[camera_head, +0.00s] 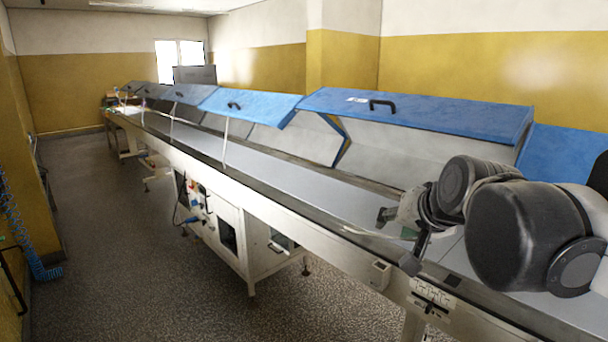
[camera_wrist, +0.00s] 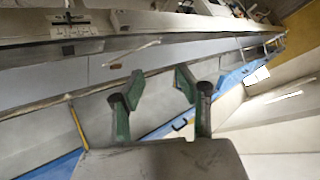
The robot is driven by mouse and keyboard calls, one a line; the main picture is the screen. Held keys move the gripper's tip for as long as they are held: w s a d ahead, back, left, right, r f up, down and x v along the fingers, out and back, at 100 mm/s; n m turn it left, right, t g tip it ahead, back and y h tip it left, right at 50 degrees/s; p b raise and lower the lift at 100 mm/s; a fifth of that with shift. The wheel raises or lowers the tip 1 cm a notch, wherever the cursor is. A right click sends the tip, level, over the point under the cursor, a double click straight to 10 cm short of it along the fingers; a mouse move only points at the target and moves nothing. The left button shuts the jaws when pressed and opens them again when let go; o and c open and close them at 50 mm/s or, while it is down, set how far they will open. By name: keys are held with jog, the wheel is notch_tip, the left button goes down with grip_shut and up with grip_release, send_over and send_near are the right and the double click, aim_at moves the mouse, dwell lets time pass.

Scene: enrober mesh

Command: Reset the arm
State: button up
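My gripper (camera_head: 397,240) is over the near right part of the long conveyor (camera_head: 300,185). The dark arm reaches in from the right edge of the head view. In the wrist view my gripper (camera_wrist: 160,80) shows two green-and-black fingers spread apart, with nothing between them. The grey belt (camera_wrist: 170,55) passes behind the fingers in that view. The height of the gripper above the belt is hard to tell.
Raised blue covers (camera_head: 420,112) line the conveyor's far side, close behind my arm. A white cabinet (camera_head: 262,245) stands under the conveyor. A blue coiled hose (camera_head: 15,225) hangs at the left. The floor (camera_head: 110,215) left of the conveyor is clear.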

jog(key=s+d+f+n+g+h+b, duration=0.1)
jog(key=s+d+f+n+g+b, duration=0.1)
jog(key=s+f, duration=1.4)
jog(key=shift+s+n+g+h+b, duration=0.35)
jog(key=shift+s+n+b, duration=0.2)
jog(key=shift+s+n, duration=0.4)
jog(key=shift+s+d, duration=0.1)
jog(key=shift+s, duration=0.05)
jog(key=shift+c, duration=0.5)
